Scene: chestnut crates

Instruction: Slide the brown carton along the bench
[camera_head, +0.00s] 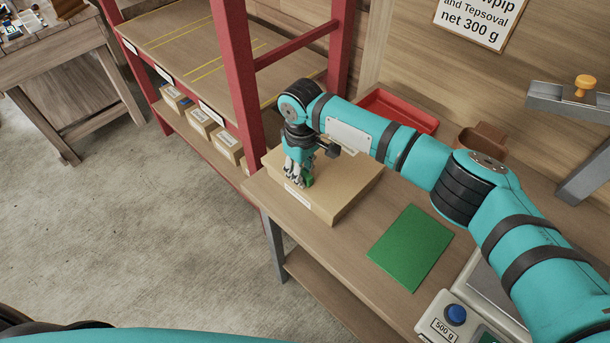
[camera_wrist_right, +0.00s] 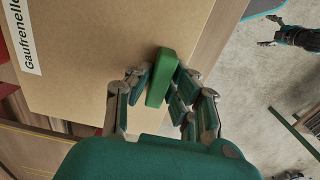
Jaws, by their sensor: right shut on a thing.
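The brown carton (camera_head: 345,185) lies flat near the left end of the wooden bench (camera_head: 375,205), with a white label on its front side. A green block (camera_head: 309,181) stands on its top, close to the labelled front edge. My right gripper (camera_head: 300,178) reaches down over the carton and is shut on this green block. In the right wrist view, the fingers (camera_wrist_right: 162,82) hold the green block (camera_wrist_right: 160,70) from both sides above the carton (camera_wrist_right: 95,50); part of the label reads "Gaufrenelle".
A green mat (camera_head: 410,247) lies flat right of the carton, with bare bench between them. A red tray (camera_head: 410,108) and brown bin (camera_head: 478,142) stand behind. A scale (camera_head: 440,325) is at front right. A red shelf frame (camera_head: 238,80) rises beside the bench's left end.

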